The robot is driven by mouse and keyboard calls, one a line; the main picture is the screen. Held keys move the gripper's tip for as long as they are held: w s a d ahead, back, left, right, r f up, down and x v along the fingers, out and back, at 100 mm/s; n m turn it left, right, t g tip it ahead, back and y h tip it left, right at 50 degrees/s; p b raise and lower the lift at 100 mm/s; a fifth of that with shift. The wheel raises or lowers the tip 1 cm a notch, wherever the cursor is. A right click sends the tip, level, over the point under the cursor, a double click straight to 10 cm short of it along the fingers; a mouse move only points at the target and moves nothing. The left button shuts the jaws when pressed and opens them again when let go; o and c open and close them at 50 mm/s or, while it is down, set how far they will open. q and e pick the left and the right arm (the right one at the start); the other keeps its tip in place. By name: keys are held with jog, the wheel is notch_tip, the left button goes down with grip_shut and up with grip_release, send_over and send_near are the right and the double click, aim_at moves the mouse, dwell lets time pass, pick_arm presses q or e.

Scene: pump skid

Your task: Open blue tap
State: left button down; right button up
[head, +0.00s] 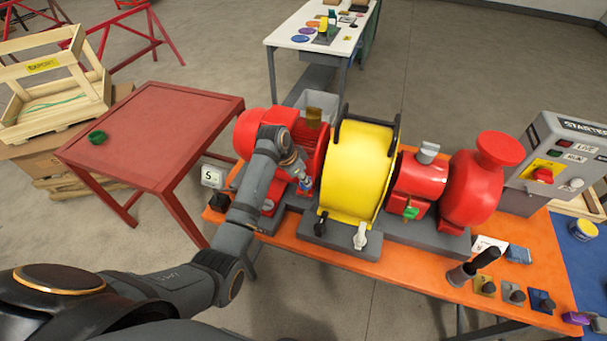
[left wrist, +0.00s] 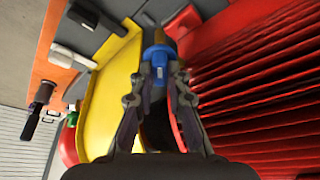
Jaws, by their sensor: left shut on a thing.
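The blue tap (left wrist: 155,52) shows in the left wrist view between my fingertips, beside the yellow guard. My left gripper (left wrist: 160,72) is shut on it, one finger on each side. In the head view my left gripper (head: 302,176) reaches down between the red motor (head: 285,119) and the yellow guard (head: 357,172). There only a small bit of blue shows at the fingertips, and most of the tap is hidden.
The pump skid stands on an orange table (head: 405,268). A red pump (head: 473,188) and a grey starter box (head: 560,150) are to the right. Black and white levers (head: 360,236) stick out in front of the guard. A red table (head: 150,135) stands at left.

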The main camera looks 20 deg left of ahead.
pick_arm(q)
jog(key=shift+d+r+n+t+p, duration=0.15)
jog(key=shift+r+n+t+p, duration=0.15)
jog(key=shift+n+p, duration=0.5)
jog(key=shift+f+n+y, duration=0.15)
jog(key=shift+n+y, duration=0.15)
jog(key=shift+n, duration=0.2)
jog(key=n+y, duration=0.1)
jog(key=n, duration=0.1)
jog(key=shift+d+f+n+t, duration=0.1)
jog(key=shift+n+t, duration=0.2)
jog(key=shift+n+y, duration=0.6)
jog(key=shift+n, duration=0.9)
jog(key=c, duration=1.6)
grip_release()
notch_tip(320, 180, up, 10)
